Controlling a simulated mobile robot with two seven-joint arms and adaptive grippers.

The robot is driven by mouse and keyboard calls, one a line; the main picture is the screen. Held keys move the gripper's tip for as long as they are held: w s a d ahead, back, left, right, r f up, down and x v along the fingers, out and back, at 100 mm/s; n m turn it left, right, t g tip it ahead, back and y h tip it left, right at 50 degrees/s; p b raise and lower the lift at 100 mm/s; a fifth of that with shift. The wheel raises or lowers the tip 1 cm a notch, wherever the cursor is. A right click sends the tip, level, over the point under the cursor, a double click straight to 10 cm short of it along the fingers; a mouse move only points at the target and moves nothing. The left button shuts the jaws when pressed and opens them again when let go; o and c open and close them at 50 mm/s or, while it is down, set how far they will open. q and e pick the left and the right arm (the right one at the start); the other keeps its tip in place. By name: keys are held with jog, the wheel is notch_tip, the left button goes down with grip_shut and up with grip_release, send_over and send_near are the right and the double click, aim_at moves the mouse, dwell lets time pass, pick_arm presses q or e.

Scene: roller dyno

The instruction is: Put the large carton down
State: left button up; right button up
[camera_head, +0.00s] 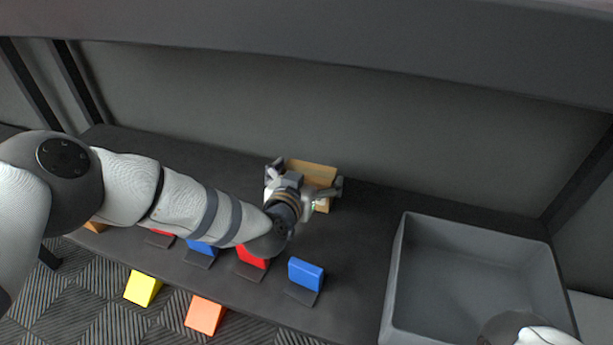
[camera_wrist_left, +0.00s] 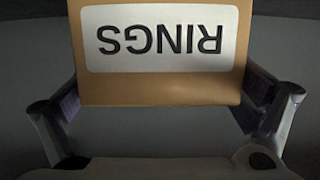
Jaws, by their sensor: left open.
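The large carton (camera_head: 312,170) is a light brown box near the back of the dark shelf, partly hidden behind my left gripper in the head view. In the left wrist view the carton (camera_wrist_left: 160,92) shows a white label reading RINGS upside down. My left gripper (camera_head: 304,184) is open, with one finger at each side of the carton. In the left wrist view the fingers of my left gripper (camera_wrist_left: 162,108) flank the carton's sides; whether they touch it I cannot tell. My right gripper does not show clearly; only part of my right arm is at the lower right.
A grey open bin (camera_head: 470,270) stands on the right of the shelf. Along the front are a blue block (camera_head: 306,273), a red block (camera_head: 252,257) and another blue block (camera_head: 201,247). Yellow (camera_head: 142,288) and orange (camera_head: 205,314) blocks show lower down. An upper beam (camera_head: 300,40) crosses above.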

pick_arm(q)
jog(key=shift+s+a+r+p, duration=0.1)
jog(key=shift+s+r+p, duration=0.15)
jog(key=shift+r+p, duration=0.1)
jog(key=p+v, duration=0.5)
jog(key=v, duration=0.6)
jog(key=shift+s, duration=0.25)
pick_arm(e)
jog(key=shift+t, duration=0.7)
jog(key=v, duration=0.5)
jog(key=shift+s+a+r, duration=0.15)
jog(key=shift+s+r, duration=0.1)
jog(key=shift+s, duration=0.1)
pick_arm(q)
jog(key=shift+f, duration=0.15)
